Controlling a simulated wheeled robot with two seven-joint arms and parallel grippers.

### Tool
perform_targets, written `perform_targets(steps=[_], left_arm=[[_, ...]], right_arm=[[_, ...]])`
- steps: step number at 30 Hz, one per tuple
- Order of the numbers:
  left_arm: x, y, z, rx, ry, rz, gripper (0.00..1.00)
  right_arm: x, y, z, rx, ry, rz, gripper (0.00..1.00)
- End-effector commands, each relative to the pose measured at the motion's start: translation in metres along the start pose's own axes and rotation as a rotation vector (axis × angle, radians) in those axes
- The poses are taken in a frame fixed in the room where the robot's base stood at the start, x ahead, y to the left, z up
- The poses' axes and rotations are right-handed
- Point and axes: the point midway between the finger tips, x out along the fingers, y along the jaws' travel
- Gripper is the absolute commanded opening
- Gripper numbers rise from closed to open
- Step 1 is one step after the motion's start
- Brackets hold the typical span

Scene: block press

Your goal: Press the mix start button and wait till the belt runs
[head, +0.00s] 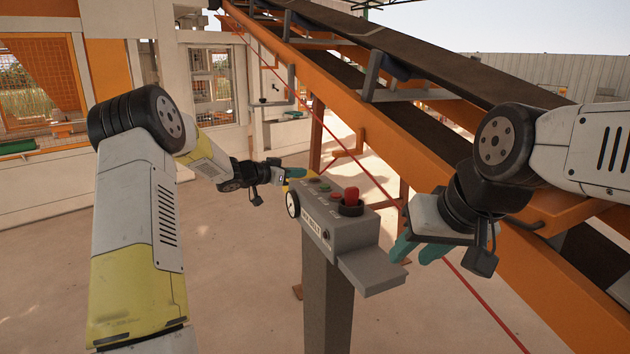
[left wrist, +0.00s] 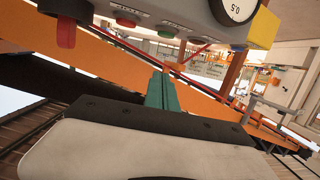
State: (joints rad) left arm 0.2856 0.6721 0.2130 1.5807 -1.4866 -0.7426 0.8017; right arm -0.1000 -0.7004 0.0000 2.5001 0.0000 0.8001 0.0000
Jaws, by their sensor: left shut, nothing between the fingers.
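A grey control box (head: 345,232) stands on a post, with a row of small buttons and a big red mushroom knob (head: 351,194) on its top. A green button (head: 314,179) sits at the far end of the row, beside a red button (head: 324,188). The left wrist view also shows the green button (left wrist: 165,33); I cannot read its label. My left gripper (head: 297,172) is shut and empty by the far end of the box; its green fingers (left wrist: 162,90) point toward the panel, with a visible gap to the green button. My right gripper (head: 418,250) is open and empty, right of the box.
A round dial (head: 293,204) is on the side of the box, and a grey shelf (head: 372,272) juts from its near end. An orange conveyor frame (head: 400,125) slopes behind and to the right. A red rope (head: 372,183) runs along it. The floor at left is clear.

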Motion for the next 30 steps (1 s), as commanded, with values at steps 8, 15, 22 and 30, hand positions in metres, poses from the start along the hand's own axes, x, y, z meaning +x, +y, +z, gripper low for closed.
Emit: perform_targets(steps=[8, 15, 22, 30], left_arm=[[0.047, 0.002, 0.001, -0.001, 0.001, 0.004, 0.00], [0.098, 0.002, 0.001, 0.000, 0.001, 0.003, 0.00], [0.104, 0.000, 0.031, -0.002, -0.001, -0.001, 0.00], [0.106, 0.000, 0.039, 0.000, 0.001, 0.000, 0.00]], right_arm=[[0.000, 0.000, 0.000, 0.000, 0.000, 0.000, 0.36], [0.000, 0.000, 0.000, 0.000, 0.000, 0.000, 0.36], [0.000, 0.000, 0.000, 0.000, 0.000, 0.000, 0.36], [0.000, 0.000, 0.000, 0.000, 0.000, 0.000, 0.36]])
